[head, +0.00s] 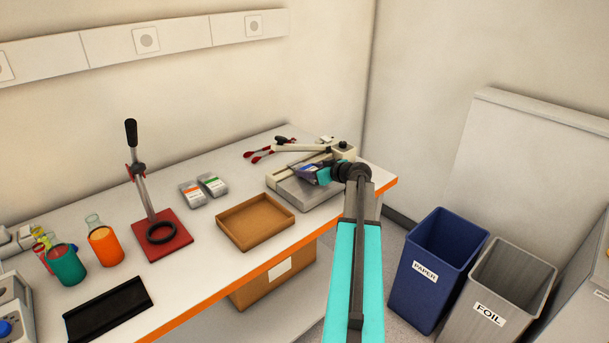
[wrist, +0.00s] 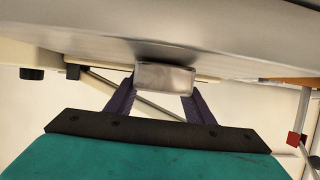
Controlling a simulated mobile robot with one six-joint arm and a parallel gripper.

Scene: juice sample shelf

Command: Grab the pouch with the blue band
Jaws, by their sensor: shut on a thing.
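The pouch with the blue band (head: 307,172) shows in the head view at the tip of my gripper (head: 318,175), above the grey plate of a bench device. It looks tilted, and my gripper partly covers it. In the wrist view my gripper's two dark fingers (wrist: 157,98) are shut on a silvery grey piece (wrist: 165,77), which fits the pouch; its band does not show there. I cannot tell whether the pouch touches the plate. A pouch with an orange band (head: 190,194) and one with a green band (head: 212,184) lie side by side on the bench.
The bench device (head: 285,178) has a long pale lever; red-handled tool (head: 258,156) lies behind it. A brown tray (head: 255,221) and a red-based press (head: 162,237) stand left. Flasks (head: 104,243) are further left. Blue paper bin (head: 433,260) and grey foil bin (head: 497,283) stand right.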

